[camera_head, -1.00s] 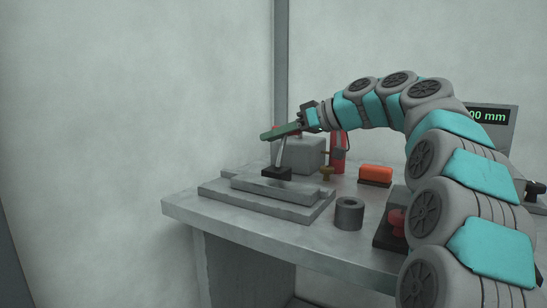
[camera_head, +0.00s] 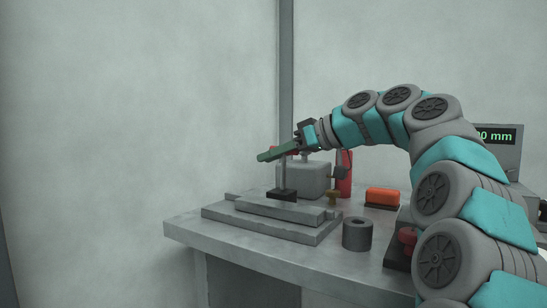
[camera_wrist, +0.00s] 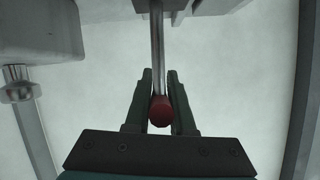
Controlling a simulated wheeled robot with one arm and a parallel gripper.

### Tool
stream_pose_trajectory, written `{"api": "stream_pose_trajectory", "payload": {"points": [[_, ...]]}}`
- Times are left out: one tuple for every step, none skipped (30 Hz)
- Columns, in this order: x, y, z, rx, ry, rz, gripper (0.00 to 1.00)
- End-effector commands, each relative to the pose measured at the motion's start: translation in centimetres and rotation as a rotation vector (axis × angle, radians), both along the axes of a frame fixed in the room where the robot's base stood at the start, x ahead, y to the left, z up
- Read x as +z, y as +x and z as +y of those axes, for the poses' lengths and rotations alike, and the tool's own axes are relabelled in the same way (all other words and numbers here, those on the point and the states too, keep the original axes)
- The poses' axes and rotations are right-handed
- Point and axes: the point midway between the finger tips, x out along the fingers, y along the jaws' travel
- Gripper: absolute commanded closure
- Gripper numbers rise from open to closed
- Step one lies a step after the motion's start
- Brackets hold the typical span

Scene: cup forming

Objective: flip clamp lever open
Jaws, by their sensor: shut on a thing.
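The clamp lever is a thin grey rod (camera_head: 283,174) rising nearly upright from a small black clamp base (camera_head: 283,195) on the stepped grey plate. In the wrist view the rod (camera_wrist: 157,45) runs down from the top edge and ends in a red knob (camera_wrist: 161,112). My gripper (camera_head: 272,153) reaches in from the right, its green fingers at the lever's upper end. In the wrist view my gripper (camera_wrist: 160,76) is shut on the lever, with the fingers on both sides of the rod and knob. The knob is hidden in the head view.
The stepped grey plate (camera_head: 262,228) lies at the table's left front. Behind it stand a grey block (camera_head: 305,181), a red cylinder (camera_head: 344,183) and a small brass piece (camera_head: 334,199). A dark hollow cylinder (camera_head: 357,235) and an orange block (camera_head: 382,196) are to the right.

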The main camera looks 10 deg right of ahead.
Motion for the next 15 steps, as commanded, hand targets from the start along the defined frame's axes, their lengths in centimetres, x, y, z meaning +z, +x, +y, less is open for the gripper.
{"api": "stream_pose_trajectory", "payload": {"points": [[-0.02,-0.01,0.08,0.002,0.0,0.001,1.0],[-0.02,-0.01,0.08,0.002,0.0,0.001,1.0],[-0.03,-0.01,0.09,0.002,0.0,0.001,1.0],[-0.03,-0.01,0.09,0.002,0.0,0.001,1.0],[-0.03,-0.01,0.09,0.002,0.0,0.001,1.0],[-0.04,0.0,0.08,0.002,0.0,0.001,1.0],[-0.04,0.0,0.08,0.002,0.0,0.001,1.0],[-0.04,0.0,0.08,0.002,0.0,0.001,0.77],[-0.05,0.01,0.08,0.002,0.0,0.001,0.72],[-0.06,0.01,0.08,0.002,0.0,0.001,0.69],[-0.05,0.02,0.07,0.002,0.0,0.001,0.66],[-0.04,0.0,0.06,0.001,0.0,0.001,0.61],[-0.05,0.01,0.05,0.001,0.0,0.001,0.58],[-0.05,0.01,0.05,0.001,0.0,0.001,0.54],[-0.04,0.01,0.04,0.001,0.0,0.001,0.5]]}}
